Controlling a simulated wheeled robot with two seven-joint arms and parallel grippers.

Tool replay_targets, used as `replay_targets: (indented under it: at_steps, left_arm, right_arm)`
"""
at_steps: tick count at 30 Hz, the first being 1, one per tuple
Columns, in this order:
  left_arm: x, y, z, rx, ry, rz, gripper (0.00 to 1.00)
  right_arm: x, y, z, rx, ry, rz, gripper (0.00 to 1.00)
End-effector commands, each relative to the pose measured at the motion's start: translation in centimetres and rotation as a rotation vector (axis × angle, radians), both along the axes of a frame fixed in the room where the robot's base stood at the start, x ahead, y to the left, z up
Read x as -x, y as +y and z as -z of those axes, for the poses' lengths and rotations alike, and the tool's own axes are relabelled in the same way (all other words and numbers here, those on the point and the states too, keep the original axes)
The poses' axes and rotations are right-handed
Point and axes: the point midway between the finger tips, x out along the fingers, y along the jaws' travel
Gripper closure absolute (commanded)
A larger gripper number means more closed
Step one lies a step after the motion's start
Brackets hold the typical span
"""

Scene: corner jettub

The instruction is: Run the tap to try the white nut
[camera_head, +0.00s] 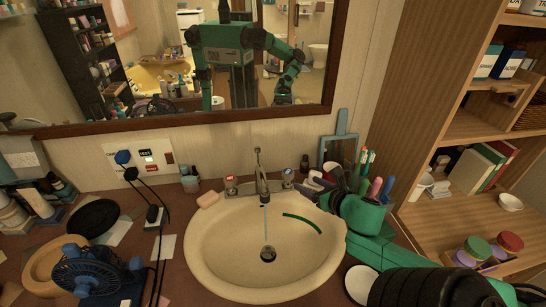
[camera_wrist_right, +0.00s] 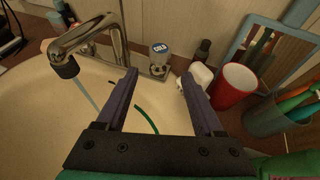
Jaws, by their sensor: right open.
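The chrome tap (camera_head: 262,176) stands at the back of the cream basin (camera_head: 205,262). A thin water stream (camera_head: 266,218) falls from its spout towards the drain (camera_head: 268,253); it also shows in the right wrist view (camera_wrist_right: 87,95). The cold knob (camera_wrist_right: 160,54), with a blue cap, stands just beyond my right fingertips. The red-capped hot knob (camera_head: 230,183) is left of the spout. My right gripper (camera_wrist_right: 158,77) is open and empty, its fingers apart and pointing at the cold knob. I cannot make out a white nut for sure. My left gripper is out of view.
A red cup (camera_wrist_right: 235,86) and a small white object (camera_wrist_right: 201,75) are close right of my right gripper. A pen cup (camera_head: 371,209) stands beyond. A green strip (camera_head: 303,222) lies in the basin. Soap (camera_head: 208,200) and a blue fan (camera_head: 85,272) are left.

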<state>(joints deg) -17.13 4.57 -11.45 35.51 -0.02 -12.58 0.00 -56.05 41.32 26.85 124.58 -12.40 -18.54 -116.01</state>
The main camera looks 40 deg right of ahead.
Motion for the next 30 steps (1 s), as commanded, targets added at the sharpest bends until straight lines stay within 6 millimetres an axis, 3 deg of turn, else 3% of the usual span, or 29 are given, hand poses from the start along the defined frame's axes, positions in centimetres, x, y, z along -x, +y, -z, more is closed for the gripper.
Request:
replay_targets:
  at_steps: [5, 21, 30]
  left_arm:
    - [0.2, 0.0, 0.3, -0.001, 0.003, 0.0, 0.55]
    - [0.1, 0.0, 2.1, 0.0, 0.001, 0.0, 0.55]
    - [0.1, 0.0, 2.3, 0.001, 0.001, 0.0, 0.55]
  right_arm:
    - [-1.0, -0.1, 0.5, -0.004, -0.003, 0.0, 0.31]
    - [-10.6, -2.2, 4.6, -0.003, -0.004, 0.002, 0.31]
    - [-13.1, -2.6, 5.8, -0.003, 0.0, 0.0, 0.31]
